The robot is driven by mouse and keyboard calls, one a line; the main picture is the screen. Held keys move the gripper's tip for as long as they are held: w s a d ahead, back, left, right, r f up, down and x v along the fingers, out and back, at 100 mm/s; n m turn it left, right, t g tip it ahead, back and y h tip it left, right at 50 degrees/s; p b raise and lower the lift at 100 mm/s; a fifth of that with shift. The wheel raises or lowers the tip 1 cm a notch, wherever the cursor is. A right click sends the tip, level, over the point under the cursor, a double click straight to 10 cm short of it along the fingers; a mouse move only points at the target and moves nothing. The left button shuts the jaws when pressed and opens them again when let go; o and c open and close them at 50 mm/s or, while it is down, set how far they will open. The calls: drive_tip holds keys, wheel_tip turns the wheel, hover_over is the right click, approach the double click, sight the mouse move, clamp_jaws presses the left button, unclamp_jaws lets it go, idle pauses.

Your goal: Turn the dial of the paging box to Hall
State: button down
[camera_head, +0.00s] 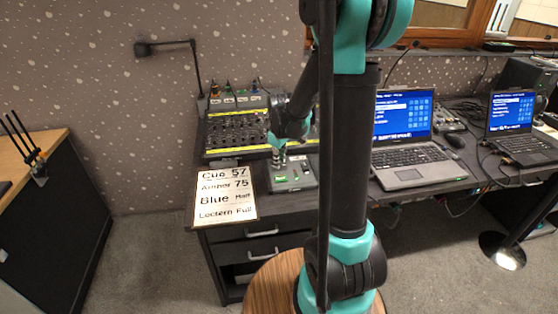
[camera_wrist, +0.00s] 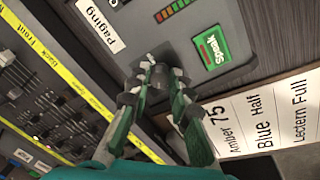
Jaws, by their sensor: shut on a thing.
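The paging box (camera_head: 302,181) is a grey panel at the desk's front edge, in front of the mixing console. It also shows in the wrist view (camera_wrist: 240,62), with a "Paging" label (camera_wrist: 99,24), a green "Speak" button (camera_wrist: 212,46) and a row of coloured level lights (camera_wrist: 172,10). My gripper (camera_head: 280,158) points down onto the box. In the wrist view my gripper (camera_wrist: 159,77) is shut on the dark dial (camera_wrist: 158,80), with a finger on each side. The fingers hide most of the dial, and I cannot read its setting.
The fader console (camera_head: 235,135) with yellow strips stands behind the box. A printed cue sheet (camera_head: 226,197) lies at the desk's left front corner. An open laptop (camera_head: 408,150) stands to the right.

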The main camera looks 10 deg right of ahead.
sight(281, 171)
drive_tip(key=n, duration=0.5)
drive_tip(key=shift+d+n, duration=0.1)
drive_tip(key=shift+n, duration=0.2)
idle(0.5)
drive_tip(key=c, duration=1.4)
unclamp_jaws()
drive_tip(key=shift+o, duration=0.2)
wheel_tip(281, 171, up, 12)
drive_tip(key=s, duration=0.2)
drive_tip(key=shift+s+d+f, duration=0.1)
